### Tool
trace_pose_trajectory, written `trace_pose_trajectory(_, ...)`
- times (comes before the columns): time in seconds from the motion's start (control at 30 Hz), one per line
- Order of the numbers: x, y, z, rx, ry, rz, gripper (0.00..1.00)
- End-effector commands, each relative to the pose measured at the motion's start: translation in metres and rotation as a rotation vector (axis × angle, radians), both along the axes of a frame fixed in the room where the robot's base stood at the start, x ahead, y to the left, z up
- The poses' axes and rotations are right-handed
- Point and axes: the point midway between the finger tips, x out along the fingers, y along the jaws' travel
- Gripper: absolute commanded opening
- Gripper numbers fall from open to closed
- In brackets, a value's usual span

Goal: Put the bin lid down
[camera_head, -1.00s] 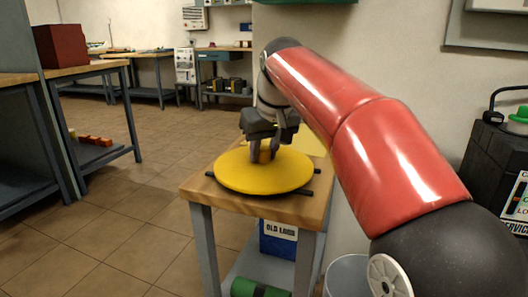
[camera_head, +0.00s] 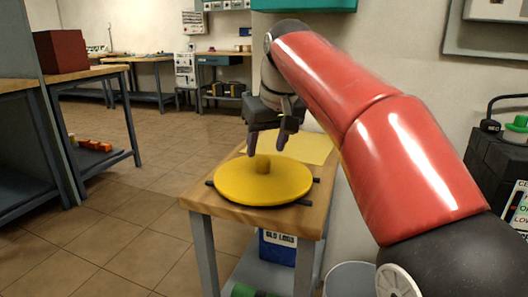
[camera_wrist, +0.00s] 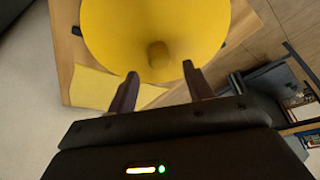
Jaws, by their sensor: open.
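The yellow round bin lid (camera_head: 285,188) lies flat on a small wooden-topped table (camera_head: 300,218), resting on dark bars that stick out under its edge. Its short round knob (camera_head: 262,165) points up from the middle. My gripper (camera_head: 266,148) is open and empty above the knob, with its fingertips apart from it. In the wrist view the lid (camera_wrist: 120,30) fills the upper part. The knob (camera_wrist: 158,55) shows just beyond and between my two open fingertips (camera_wrist: 161,72).
A yellow sheet (camera_head: 305,148) lies on the table behind the lid. A grey bucket (camera_head: 350,280) stands on the floor at the table's right. A blue box (camera_head: 277,248) sits on the lower shelf. Open tiled floor (camera_head: 120,215) lies to the left.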

Motion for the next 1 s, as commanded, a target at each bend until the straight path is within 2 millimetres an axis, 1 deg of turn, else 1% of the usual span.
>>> trace_pose_trajectory(0.03, -0.004, -0.002, 0.016, 0.0, -0.003, 0.0, 0.51)
trace_pose_trajectory(0.2, -0.015, -0.007, 0.046, 0.001, -0.002, 0.0, 0.51)
trace_pose_trajectory(0.3, -0.02, -0.01, 0.057, 0.0, -0.001, 0.0, 0.51)
trace_pose_trajectory(0.43, -0.023, -0.011, 0.064, 0.0, 0.0, 0.0, 0.51)
trace_pose_trajectory(0.67, -0.025, -0.012, 0.065, 0.0, 0.001, -0.001, 0.51)
trace_pose_trajectory(0.77, -0.03, -0.017, 0.063, 0.001, -0.002, -0.014, 0.51)
trace_pose_trajectory(0.87, -0.044, -0.033, 0.054, 0.004, -0.008, -0.051, 0.51)
trace_pose_trajectory(0.97, -0.069, -0.055, 0.034, 0.01, -0.019, -0.111, 0.51)
trace_pose_trajectory(1.0, -0.081, -0.065, 0.023, 0.012, -0.026, -0.138, 0.51)
